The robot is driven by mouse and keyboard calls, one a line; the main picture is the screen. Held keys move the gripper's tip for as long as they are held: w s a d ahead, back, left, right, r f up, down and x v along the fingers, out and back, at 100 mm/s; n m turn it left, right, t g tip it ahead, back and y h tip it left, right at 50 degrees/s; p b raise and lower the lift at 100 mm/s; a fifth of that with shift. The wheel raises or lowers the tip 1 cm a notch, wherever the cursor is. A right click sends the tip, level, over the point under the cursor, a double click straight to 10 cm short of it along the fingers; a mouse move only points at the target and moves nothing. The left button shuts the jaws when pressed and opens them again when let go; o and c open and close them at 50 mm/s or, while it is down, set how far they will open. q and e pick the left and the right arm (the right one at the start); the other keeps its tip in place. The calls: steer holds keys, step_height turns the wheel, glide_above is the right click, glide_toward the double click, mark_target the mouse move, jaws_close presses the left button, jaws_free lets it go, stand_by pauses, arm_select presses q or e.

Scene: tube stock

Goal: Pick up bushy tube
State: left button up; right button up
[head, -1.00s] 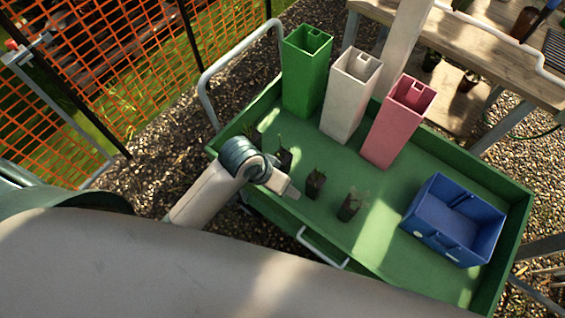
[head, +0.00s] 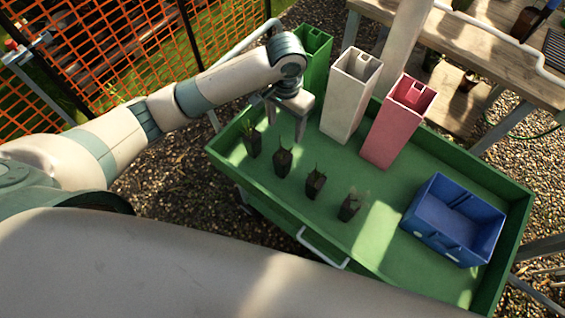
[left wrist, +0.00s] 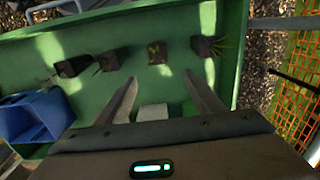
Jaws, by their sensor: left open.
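Several small dark tubes with plants stand in a row on the green tray trolley (head: 390,262). The leftmost tube (head: 253,145) has upright grassy leaves and looks fullest in the left wrist view (left wrist: 204,46). Beside it are a tube with thin tall stems (head: 283,161) and a tube with a small sprig (head: 315,184). The rightmost tube (head: 348,208) has spreading greyish leaves. Which one counts as bushy is not certain. My left gripper (head: 285,122) is open and empty, pointing down above the tray, behind the two left tubes. It also shows in the left wrist view (left wrist: 161,82).
Tall green (head: 314,62), white (head: 347,100) and pink (head: 396,125) square bins stand along the tray's back edge, close to my left gripper. A blue crate (head: 432,222) sits at the right. The tray's front middle is clear. An orange mesh fence (head: 95,45) stands at left.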

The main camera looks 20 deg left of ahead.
mark_target(282, 156)
stand_by(0.3)
arm_select(q)
step_height(282, 156, down, 12)
steer(key=shift+s+f+p, duration=0.1)
steer(key=shift+f+p, duration=0.05)
steer(key=shift+p, duration=0.9)
steer(key=shift+s+a+f+p, duration=0.1)
steer(key=shift+s+f+p, duration=0.3)
steer(key=shift+f, duration=0.15)
steer(key=f, duration=0.1)
steer(key=f+p, duration=0.1)
steer(key=f, duration=0.1)
steer(key=shift+s, duration=0.4)
steer(key=shift+f, duration=0.55)
steer(key=c, duration=1.2)
